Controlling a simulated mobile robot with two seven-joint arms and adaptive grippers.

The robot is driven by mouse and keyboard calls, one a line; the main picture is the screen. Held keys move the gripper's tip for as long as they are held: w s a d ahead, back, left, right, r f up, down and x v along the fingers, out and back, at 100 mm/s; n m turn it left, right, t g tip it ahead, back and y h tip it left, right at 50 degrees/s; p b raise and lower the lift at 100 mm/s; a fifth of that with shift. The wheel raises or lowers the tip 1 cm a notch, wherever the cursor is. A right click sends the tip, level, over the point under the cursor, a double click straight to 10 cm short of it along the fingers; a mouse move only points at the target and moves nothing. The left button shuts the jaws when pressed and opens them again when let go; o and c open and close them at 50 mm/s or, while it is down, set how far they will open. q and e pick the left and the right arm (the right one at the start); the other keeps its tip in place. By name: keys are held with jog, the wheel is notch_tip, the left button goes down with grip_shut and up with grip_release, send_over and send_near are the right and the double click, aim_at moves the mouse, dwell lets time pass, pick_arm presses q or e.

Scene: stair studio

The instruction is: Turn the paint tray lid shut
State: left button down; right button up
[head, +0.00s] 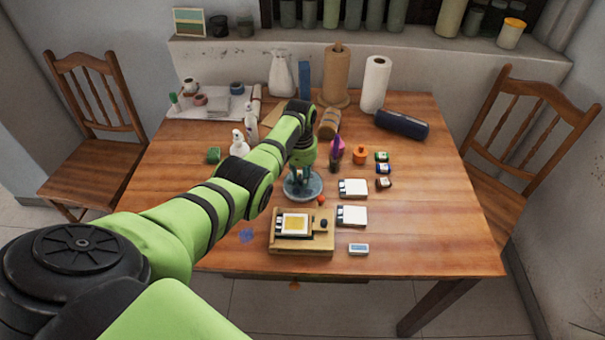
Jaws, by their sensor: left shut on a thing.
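A round blue-grey dish, which looks like the paint tray (313,192), lies on the wooden table near its middle. My left gripper (302,179) points straight down over it from the end of the green arm. Its fingers are shut on a part at the middle of the round tray, which looks like its lid. The fingers and wrist hide much of the lid, so I cannot tell how far it is turned. My right gripper is not in view.
A small orange-red ball (321,199) lies beside the tray. A wooden box with a yellow panel (300,246) stands in front. White blocks (352,215) lie to the right, and an orange pot (360,155) stands behind them. The table's right front (440,240) is clear.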

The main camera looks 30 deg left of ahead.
pick_arm(q)
jog(key=m, duration=0.4)
jog(key=shift+m, duration=0.3)
jog(key=m, duration=0.5)
jog(key=shift+f, duration=0.1)
jog(key=m, duration=0.5)
jog(key=shift+m+g+b, duration=0.3)
jog(key=shift+m+b, duration=0.1)
jog(key=shift+m, duration=2.6)
jog(key=c, duration=0.9)
grip_release()
jog(key=shift+c, duration=0.2)
